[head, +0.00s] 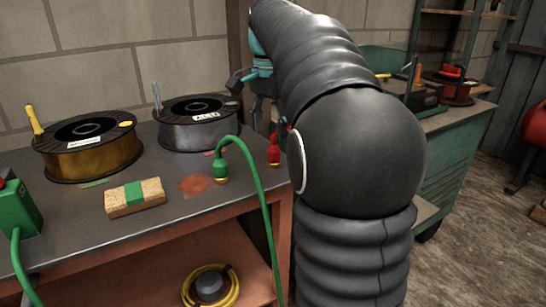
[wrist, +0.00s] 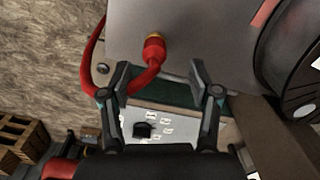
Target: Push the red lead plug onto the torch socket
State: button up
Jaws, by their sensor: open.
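The red lead plug (wrist: 152,60) shows in the wrist view with a brass end and a red cable that loops to the left. It lies between and just beyond the fingertips of my gripper (wrist: 160,72), which is open with a finger on each side. Contact cannot be told. In the head view the red plug (head: 274,152) is at the right edge of the grey tabletop, beside my arm, which hides much of the gripper. I cannot clearly make out the torch socket; whether the brass belongs to it or to the plug is unclear.
A green plug (head: 221,165) with a green cable stands on the bench (head: 150,220). A brown sponge (head: 134,197), a copper-coloured spool (head: 88,147) and a grey spool (head: 199,122) lie nearby. A green box (head: 17,210) is at the left. A green cabinet (head: 455,150) stands behind my arm.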

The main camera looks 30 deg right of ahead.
aim_at(274, 144)
jog(key=shift+f, duration=0.9)
jog(key=shift+s+d+f+b, duration=0.1)
jog(key=shift+d+f+b, duration=0.05)
jog(key=shift+f, duration=0.7)
jog(key=shift+s+d+f+b, duration=0.1)
jog(key=shift+f+b, duration=0.1)
jog(key=shift+f, duration=0.7)
jog(key=shift+s+d+f+b, duration=0.1)
jog(key=shift+d+f+b, duration=0.05)
jog(key=shift+f, duration=0.7)
jog(key=c, duration=1)
